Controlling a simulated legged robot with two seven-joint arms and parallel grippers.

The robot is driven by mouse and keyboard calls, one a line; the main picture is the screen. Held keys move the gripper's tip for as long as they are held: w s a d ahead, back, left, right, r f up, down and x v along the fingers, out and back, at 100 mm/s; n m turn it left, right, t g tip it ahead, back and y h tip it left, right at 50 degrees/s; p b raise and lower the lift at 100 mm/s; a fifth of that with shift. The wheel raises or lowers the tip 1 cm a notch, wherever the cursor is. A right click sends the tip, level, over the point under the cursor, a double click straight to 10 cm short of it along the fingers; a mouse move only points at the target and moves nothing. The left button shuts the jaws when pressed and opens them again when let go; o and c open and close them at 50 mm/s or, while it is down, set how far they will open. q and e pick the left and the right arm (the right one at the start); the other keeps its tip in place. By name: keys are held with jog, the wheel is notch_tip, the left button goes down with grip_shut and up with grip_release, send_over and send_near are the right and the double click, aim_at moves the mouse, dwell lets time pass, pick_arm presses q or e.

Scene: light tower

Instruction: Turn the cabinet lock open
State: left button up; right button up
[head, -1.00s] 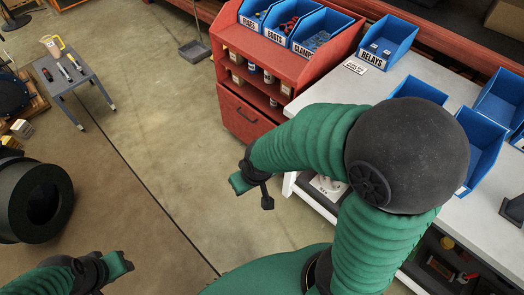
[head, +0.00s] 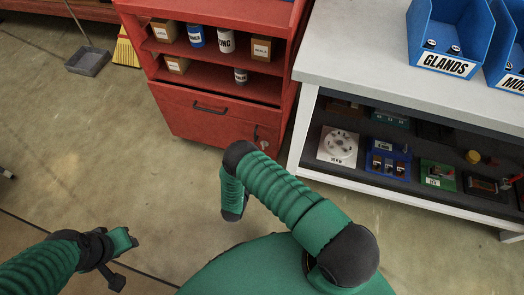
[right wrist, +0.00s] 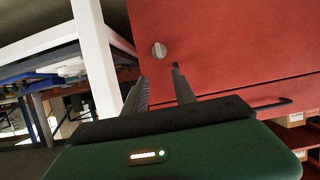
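The cabinet lock (right wrist: 159,50) is a small round grey metal piece with a slot, on the red door of the cabinet (head: 186,117). In the head view the lock (head: 262,143) shows small, low on the door's right side. My right gripper (right wrist: 160,78) points at the door with two dark fingers spread apart and nothing between them. The lock appears just beyond the fingertips, between them in the picture and apart from them. In the head view my right fingers are hidden behind my arm. My left gripper (head: 122,241) is at the lower left, away from the cabinet; its opening is unclear.
A dark handle (head: 210,108) is on the red door. The white-framed workbench (head: 352,66) stands close to the right, its leg (right wrist: 97,70) near my right gripper in the wrist view. Shelves above the door hold small cans and boxes.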

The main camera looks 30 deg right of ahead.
jog(key=b+x, duration=0.5)
jog(key=x, duration=0.9)
jog(key=shift+w+f, duration=0.15)
jog(key=shift+f, duration=0.15)
jog(key=shift+d, duration=0.1)
grip_shut()
jog(key=shift+b, duration=0.3)
